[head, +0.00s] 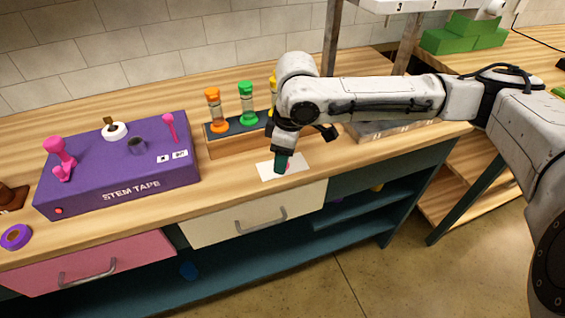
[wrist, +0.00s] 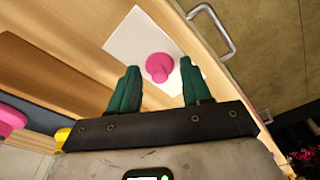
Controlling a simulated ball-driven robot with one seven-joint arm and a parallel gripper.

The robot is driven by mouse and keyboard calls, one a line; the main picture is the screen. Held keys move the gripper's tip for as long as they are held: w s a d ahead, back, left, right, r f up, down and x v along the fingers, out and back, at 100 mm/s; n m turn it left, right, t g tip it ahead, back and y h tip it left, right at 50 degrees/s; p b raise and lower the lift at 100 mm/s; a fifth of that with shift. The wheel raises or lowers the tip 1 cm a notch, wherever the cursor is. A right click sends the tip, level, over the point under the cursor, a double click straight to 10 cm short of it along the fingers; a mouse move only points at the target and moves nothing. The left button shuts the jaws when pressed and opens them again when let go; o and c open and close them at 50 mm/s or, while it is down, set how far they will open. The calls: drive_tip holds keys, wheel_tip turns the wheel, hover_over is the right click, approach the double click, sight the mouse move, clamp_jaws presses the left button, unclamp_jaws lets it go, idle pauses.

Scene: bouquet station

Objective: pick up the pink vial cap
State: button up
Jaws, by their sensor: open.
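The pink vial cap (wrist: 159,66) lies on a white card (wrist: 128,40) on the wooden counter, and a sliver of it shows in the head view (head: 287,166). My gripper (wrist: 160,80) is open, with one green finger on each side of the cap in the wrist view. In the head view my gripper (head: 281,165) points down over the white card (head: 302,164) and hides most of the cap. I cannot tell whether the fingertips touch the card.
A vial rack (head: 222,146) with orange-capped (head: 212,95) and green-capped (head: 246,88) vials stands behind my gripper. The purple stem tape box (head: 120,165) is to the left. A cream drawer (head: 255,215) with a handle is below the counter's front edge.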

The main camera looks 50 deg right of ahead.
clamp_jaws()
idle(0.8)
